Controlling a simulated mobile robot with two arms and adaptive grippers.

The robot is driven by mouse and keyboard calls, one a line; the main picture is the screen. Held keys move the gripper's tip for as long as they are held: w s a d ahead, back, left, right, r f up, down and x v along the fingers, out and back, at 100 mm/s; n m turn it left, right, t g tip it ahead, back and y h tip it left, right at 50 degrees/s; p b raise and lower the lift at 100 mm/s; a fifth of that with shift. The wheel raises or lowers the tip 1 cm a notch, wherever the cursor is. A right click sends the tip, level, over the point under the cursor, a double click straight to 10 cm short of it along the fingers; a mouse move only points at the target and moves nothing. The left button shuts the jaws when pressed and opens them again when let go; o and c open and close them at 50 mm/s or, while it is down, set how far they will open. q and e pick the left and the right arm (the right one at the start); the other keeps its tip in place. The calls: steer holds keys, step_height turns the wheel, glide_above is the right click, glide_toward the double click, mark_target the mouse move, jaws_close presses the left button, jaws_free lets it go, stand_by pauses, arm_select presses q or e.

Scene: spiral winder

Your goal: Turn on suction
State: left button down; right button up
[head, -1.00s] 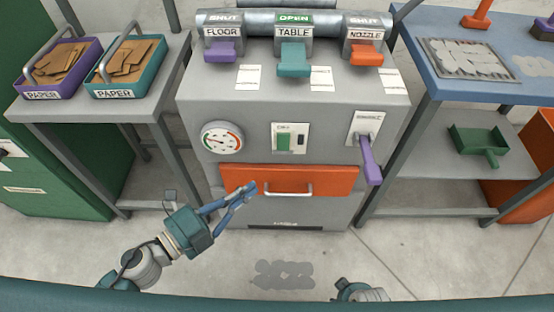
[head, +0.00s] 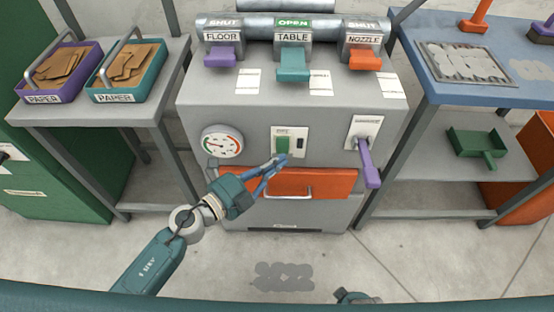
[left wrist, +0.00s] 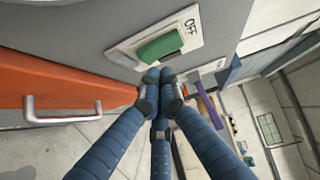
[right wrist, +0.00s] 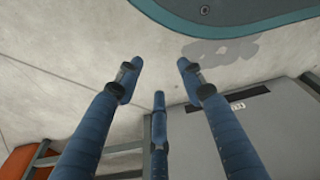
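The grey suction machine (head: 250,110) stands in the middle of the head view. A green rocker switch (head: 282,144) sits on a white plate on its front; in the left wrist view the switch (left wrist: 160,47) has the word OFF beside it. My left gripper (head: 278,164) is just below the switch, its fingertips together with nothing between them. In the left wrist view the fingertips (left wrist: 160,78) are close to the plate's lower edge; I cannot tell if they touch it. My right gripper (right wrist: 160,72) is open and empty, low near the floor.
An orange drawer (head: 330,182) with a metal handle lies below the switch. A purple lever (head: 368,165) hangs to the right, a round gauge (head: 222,142) to the left. Above, the purple floor and orange nozzle gates read SHUT, the teal table gate (head: 293,65) reads OPEN.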

arm_select(q)
steer(key=shift+w, duration=0.4)
